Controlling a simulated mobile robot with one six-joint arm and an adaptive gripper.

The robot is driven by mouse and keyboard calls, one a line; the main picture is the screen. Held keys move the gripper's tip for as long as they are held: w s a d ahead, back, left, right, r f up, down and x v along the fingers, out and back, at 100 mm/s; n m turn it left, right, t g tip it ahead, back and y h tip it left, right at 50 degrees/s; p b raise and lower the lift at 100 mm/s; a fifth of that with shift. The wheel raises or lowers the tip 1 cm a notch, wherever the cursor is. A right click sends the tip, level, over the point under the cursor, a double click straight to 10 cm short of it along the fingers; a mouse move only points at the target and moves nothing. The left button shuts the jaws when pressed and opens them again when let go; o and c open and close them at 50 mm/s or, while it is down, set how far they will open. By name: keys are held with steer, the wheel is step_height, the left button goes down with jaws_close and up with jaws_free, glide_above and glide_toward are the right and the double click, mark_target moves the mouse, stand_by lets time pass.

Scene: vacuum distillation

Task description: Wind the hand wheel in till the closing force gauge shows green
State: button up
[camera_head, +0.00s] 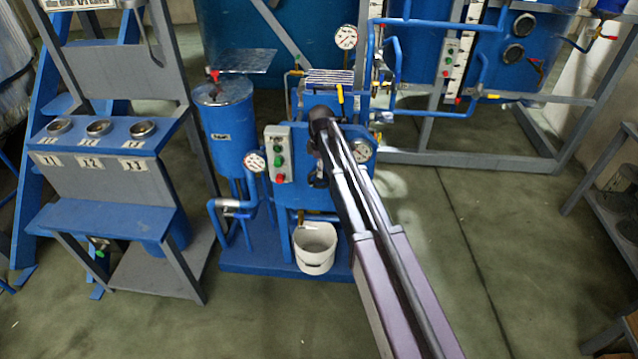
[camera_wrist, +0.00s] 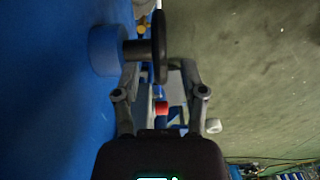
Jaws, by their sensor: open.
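In the wrist view the dark hand wheel (camera_wrist: 159,47) is seen nearly edge-on, on a short dark shaft from a round blue boss (camera_wrist: 105,50). My gripper (camera_wrist: 157,70) is open, with one finger on each side of the wheel's near rim. I cannot tell whether either finger touches it. In the head view my arm hides the wheel. A dial gauge (camera_head: 361,151) sits on the blue machine (camera_head: 318,200) just right of my arm. Its reading is too small to make out, and I cannot tell whether it is the closing force gauge.
Other gauges are at the left (camera_head: 255,162) and above (camera_head: 346,37). A button box (camera_head: 278,154) is left of my arm. A white bucket (camera_head: 315,248) stands below on the blue base. A grey-blue rack (camera_head: 110,180) is at the left. The floor at front is clear.

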mark_target(321, 189)
steer(key=shift+f+b, duration=2.1)
steer(key=shift+f, duration=0.25)
jaws_close()
